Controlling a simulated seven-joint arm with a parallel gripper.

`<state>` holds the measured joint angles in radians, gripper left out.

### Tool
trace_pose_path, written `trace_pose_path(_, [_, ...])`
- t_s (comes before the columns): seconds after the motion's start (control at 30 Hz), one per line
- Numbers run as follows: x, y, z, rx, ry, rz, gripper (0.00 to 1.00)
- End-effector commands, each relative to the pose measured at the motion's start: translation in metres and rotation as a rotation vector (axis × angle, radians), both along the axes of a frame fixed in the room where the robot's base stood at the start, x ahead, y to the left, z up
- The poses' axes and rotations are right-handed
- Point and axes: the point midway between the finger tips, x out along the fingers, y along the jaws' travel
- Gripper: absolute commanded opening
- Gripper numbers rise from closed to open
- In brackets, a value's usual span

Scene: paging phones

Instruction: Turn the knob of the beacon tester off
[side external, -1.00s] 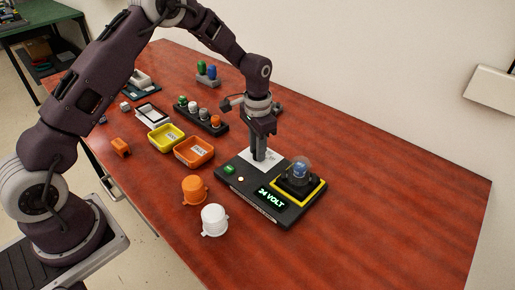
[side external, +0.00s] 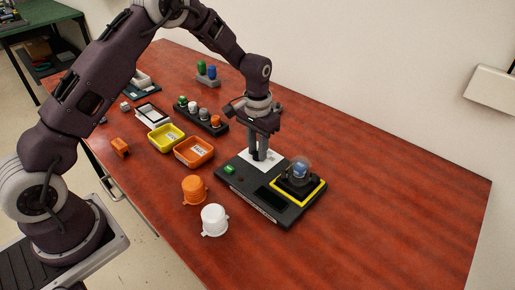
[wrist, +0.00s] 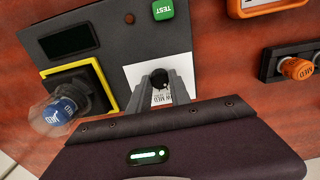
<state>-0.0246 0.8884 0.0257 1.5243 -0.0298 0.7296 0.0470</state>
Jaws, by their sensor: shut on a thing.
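The beacon tester (side external: 233,180) is a flat black panel on the table. It also shows in the wrist view (wrist: 95,38). Its display (side external: 270,196) is dark. The small black knob (wrist: 160,77) stands on a white label plate, and my gripper (wrist: 161,90) is shut on it with a finger on each side. In the side view my gripper (side external: 260,155) points down at the white plate, and its fingers hide the knob. A blue beacon under a clear dome (side external: 301,166) sits in the yellow-framed socket; it is also at the left of the wrist view (wrist: 58,112).
A green TEST button (side external: 229,169) is on the tester. An orange cap (side external: 194,190) and a white cap (side external: 214,220) stand in front. Orange (side external: 183,156) and yellow (side external: 158,143) bins and a black rack (side external: 194,117) lie to the left. The table's right side is clear.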

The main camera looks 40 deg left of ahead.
Motion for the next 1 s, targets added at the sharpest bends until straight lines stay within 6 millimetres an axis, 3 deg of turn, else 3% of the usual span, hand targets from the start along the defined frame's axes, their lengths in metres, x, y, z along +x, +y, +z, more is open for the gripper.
trace_pose_path(0.13, [0.001, 0.000, 0.001, -0.001, -0.003, 0.001, 0.00])
trace_pose_path(0.17, [0.001, 0.000, 0.001, -0.001, -0.003, 0.001, 0.30])
trace_pose_path(0.23, [0.001, 0.000, 0.001, -0.001, -0.002, 0.001, 0.44])
trace_pose_path(0.27, [0.001, 0.000, 0.001, -0.001, -0.002, 0.000, 0.46])
trace_pose_path(0.57, [0.001, 0.000, 0.003, 0.000, -0.002, -0.001, 0.46])
trace_pose_path(0.83, [0.001, 0.000, 0.054, 0.000, -0.005, 0.000, 0.46])
trace_pose_path(1.0, [0.001, 0.000, 0.071, 0.000, -0.003, 0.000, 0.46])
